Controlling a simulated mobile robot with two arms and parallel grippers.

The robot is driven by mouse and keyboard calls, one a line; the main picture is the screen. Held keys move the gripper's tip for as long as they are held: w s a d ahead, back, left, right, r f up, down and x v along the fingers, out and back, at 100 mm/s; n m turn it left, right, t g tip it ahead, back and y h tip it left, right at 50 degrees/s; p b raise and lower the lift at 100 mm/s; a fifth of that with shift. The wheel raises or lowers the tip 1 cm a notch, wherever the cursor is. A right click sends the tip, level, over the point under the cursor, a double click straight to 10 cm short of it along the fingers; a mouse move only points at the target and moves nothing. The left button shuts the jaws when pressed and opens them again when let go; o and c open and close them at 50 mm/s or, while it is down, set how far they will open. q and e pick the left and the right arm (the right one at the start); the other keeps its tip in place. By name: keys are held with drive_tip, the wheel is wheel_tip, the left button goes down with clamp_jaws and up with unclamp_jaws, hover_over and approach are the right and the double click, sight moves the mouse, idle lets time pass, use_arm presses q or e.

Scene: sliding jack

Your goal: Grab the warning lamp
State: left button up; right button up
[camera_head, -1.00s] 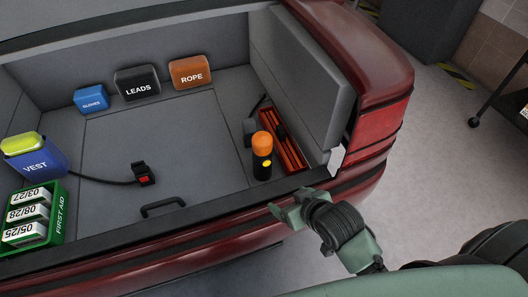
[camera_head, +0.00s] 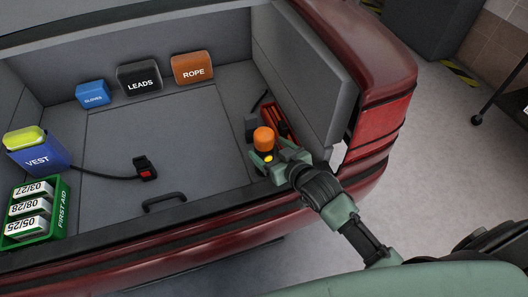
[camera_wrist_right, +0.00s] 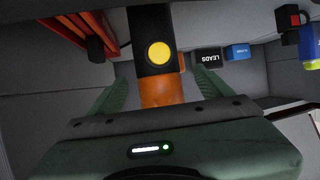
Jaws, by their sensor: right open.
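The warning lamp (camera_head: 264,140) has an orange top, a dark body and a yellow button. It stands upright at the right of the car's boot floor. My right gripper (camera_head: 266,163) reaches over the boot sill to it and is open. In the right wrist view the lamp (camera_wrist_right: 158,50) appears upside down between the two green fingers (camera_wrist_right: 158,88), with a gap visible on each side. The fingers hide part of the lamp's body in the head view. My left gripper is not in view.
A red slatted object (camera_head: 276,122) lies close behind the lamp, beside the boot's right side panel (camera_head: 305,80). A buckle (camera_head: 144,168) on a strap and a floor handle (camera_head: 165,202) lie left of it. Blue, black and orange bags stand at the back, including the rope bag (camera_head: 192,68).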

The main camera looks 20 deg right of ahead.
drive_tip(key=x, duration=0.4)
drive_tip(key=shift+d, duration=0.1)
drive_tip(key=c, duration=1.7)
